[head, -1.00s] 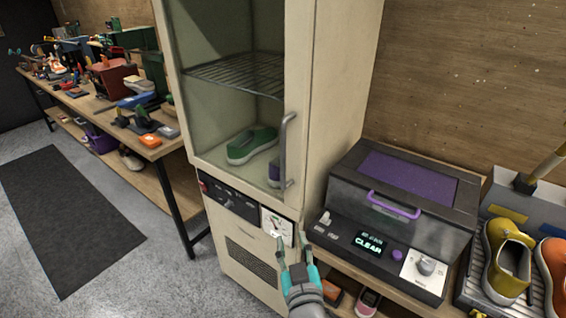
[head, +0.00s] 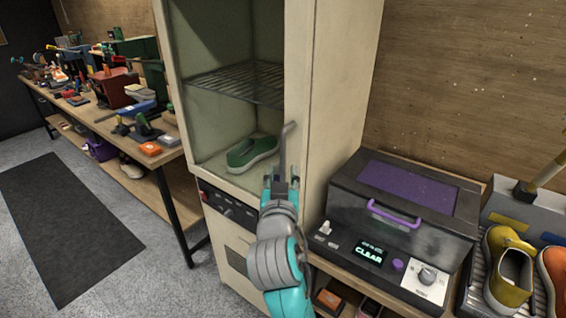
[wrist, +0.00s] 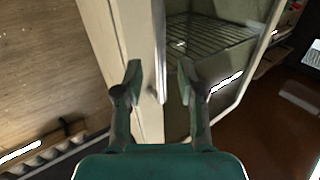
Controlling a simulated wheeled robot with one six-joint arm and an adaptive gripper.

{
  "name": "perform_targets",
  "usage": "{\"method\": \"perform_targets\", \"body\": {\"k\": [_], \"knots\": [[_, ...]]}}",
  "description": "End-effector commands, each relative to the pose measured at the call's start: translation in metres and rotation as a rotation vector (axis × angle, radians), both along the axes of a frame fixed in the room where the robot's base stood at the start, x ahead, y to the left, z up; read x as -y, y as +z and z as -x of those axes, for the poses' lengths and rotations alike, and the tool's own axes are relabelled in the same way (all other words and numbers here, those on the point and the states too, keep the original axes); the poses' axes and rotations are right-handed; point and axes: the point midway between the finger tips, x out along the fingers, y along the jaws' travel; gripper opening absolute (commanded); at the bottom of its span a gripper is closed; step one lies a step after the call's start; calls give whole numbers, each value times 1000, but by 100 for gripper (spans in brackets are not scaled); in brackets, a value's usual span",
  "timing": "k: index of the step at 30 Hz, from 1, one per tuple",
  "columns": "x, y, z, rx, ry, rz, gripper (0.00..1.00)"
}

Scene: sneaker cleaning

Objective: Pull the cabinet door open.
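The tall cream cabinet (head: 345,100) has a glass-fronted door (head: 230,120) that looks closed. A grey vertical bar handle (head: 287,142) is on the door's right edge. My gripper (head: 282,182) is raised in front of the handle's lower part and hides it in the head view. In the wrist view, my gripper (wrist: 160,78) is open, with its two fingers apart. The handle (wrist: 158,80) shows between them, nearer the left finger. I cannot tell if either finger touches it. A green shoe (head: 252,152) is behind the glass, below a wire rack (head: 240,82).
A dark cleaning machine (head: 345,200) with a purple handle stands right of the cabinet. A yellow shoe (head: 508,270) is on a tray at the far right. A cluttered workbench (head: 105,120) is at the left. The floor by the black mat (head: 75,230) is clear.

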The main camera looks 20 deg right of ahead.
Motion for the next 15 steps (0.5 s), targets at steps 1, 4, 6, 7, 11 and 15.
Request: {"method": "perform_targets", "body": {"k": [1, 4, 6, 7, 11, 15], "knots": [[4, 0, -9, 0, -2, 0, 39], [9, 0, -24, 0, -2, 0, 39], [12, 0, -32, 0, -1, 0, 39], [14, 0, -36, -1, -1, 0, 39], [17, 0, -45, 0, 0, 0, 39], [18, 0, -49, 0, 1, 1, 39]]}}
